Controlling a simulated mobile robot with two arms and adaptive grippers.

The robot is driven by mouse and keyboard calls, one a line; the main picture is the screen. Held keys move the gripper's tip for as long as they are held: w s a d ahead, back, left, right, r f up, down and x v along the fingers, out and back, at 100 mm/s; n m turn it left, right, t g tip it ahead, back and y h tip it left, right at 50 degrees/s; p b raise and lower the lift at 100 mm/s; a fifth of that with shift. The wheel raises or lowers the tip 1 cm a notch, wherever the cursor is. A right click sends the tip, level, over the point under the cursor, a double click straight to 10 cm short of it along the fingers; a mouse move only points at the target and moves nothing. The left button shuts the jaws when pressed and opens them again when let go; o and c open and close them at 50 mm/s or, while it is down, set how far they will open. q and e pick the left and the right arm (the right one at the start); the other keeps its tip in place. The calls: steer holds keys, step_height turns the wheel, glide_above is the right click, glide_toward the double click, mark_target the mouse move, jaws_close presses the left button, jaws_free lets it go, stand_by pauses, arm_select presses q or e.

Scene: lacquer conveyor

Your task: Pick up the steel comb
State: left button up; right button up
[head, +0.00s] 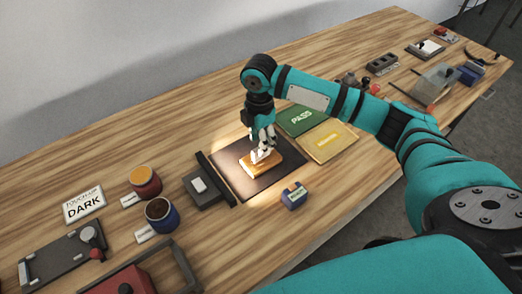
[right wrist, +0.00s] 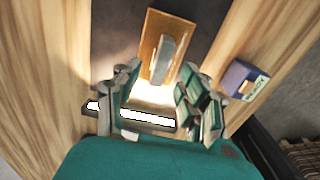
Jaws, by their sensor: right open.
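A small grey metal-coloured piece (right wrist: 162,58), which may be the steel comb, lies on an orange-brown wooden block (right wrist: 146,40) in the right wrist view; I cannot make out teeth. The block (head: 271,166) sits on a dark mat (head: 231,163) under a bright patch of light in the head view. My right gripper (head: 262,151) points down just over the block and partly hides its top. In the right wrist view the gripper's fingers (right wrist: 159,78) are spread, with the grey piece lying ahead between them. Contact cannot be told. My left gripper is out of view.
Beside the mat are a dark bar and grey box (head: 203,190), a small blue box (head: 294,196), a green PASS card (head: 301,119) and a yellow card (head: 328,141). Bare wood lies behind the mat.

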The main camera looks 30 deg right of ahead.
steer(key=shift+d+f, duration=0.1)
steer(key=shift+f, duration=0.45)
step_height(320, 180, down, 4)
steer(key=shift+d+r+p, duration=0.1)
steer(key=shift+r+p, duration=0.1)
steer(key=shift+p, duration=0.5)
steer(key=shift+f, duration=0.5)
steer(key=shift+r, duration=0.1)
jaws_close()
